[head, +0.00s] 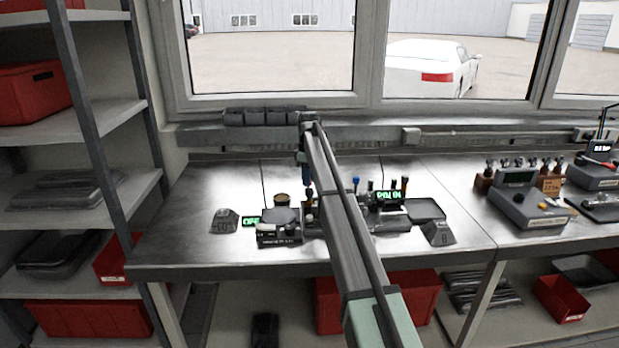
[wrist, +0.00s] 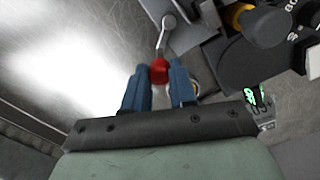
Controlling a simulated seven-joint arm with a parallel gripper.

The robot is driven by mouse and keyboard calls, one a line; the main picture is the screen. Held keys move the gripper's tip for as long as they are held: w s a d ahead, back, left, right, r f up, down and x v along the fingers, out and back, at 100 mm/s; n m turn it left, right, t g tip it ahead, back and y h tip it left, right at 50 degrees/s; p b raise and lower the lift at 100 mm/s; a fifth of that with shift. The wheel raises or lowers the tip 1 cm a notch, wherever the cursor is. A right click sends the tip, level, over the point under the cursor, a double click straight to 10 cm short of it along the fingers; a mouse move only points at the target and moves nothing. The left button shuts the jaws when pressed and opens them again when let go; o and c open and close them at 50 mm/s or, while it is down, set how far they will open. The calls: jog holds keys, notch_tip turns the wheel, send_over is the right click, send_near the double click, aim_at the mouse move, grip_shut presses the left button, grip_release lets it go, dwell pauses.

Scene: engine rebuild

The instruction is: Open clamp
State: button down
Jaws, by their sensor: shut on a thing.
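In the wrist view, my gripper (wrist: 160,80) has its two blue fingers closed on a red knob (wrist: 159,70). The knob is on the end of a thin metal clamp lever (wrist: 164,38), which runs up to a round pivot near the top. The lever stands beside a dark grey fixture (wrist: 200,35). In the head view, my gripper (head: 307,186) is down at the left bench station, and my arm partly covers this spot. The clamp itself is too small there to make out clearly.
A green OFF display (head: 252,221) and a dark wedge-shaped block (head: 225,221) stand left of the gripper. To the right are a unit with a green display (head: 389,197), a dark tray (head: 425,209) and another wedge block (head: 438,233). The bench's left part (head: 185,225) is bare.

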jog(key=shift+a, duration=0.1)
dwell(0.5)
jog(key=c, duration=0.9)
grip_release()
notch_tip(320, 180, up, 14)
jog(key=shift+s+f, duration=0.1)
